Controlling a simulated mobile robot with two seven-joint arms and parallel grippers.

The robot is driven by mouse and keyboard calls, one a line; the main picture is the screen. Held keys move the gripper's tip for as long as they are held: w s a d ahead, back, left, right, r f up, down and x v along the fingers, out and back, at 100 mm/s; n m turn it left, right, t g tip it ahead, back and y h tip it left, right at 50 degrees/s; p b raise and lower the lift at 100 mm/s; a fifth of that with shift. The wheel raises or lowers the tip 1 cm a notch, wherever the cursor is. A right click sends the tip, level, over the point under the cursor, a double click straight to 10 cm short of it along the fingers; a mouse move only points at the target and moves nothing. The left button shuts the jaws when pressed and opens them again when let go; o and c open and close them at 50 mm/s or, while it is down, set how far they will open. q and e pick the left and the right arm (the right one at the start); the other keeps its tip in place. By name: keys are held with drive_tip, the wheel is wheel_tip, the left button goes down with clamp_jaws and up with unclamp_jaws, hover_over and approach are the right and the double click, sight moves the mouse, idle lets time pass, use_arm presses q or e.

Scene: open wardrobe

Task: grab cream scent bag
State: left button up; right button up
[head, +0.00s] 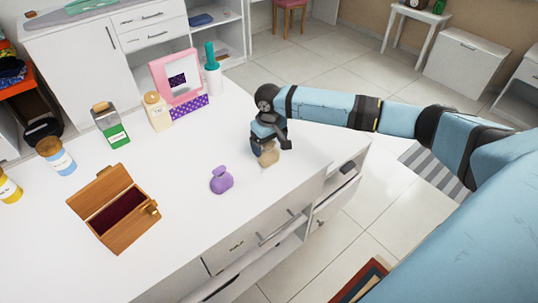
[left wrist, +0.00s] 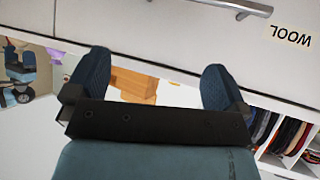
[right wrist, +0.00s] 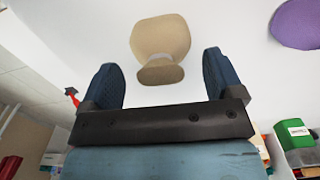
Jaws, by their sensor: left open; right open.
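The cream scent bag (head: 268,155) stands on the white counter, below my right gripper (head: 268,143). In the right wrist view the cream bag (right wrist: 160,40) lies ahead, between the lines of the two fingers, and my right gripper (right wrist: 162,82) is open. Whether the fingertips reach around the bag I cannot tell. A purple scent bag (head: 221,180) stands to the left of the cream one; it also shows in the right wrist view (right wrist: 298,24). My left gripper (left wrist: 152,75) is open and empty, near a drawer front, and is not in the head view.
An open wooden box (head: 112,210) stands on the white counter (head: 180,240), left of the purple bag. The counter around the bags is clear.

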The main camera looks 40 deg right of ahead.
drive_tip(key=c, duration=1)
drive_tip(key=shift+r, duration=0.1)
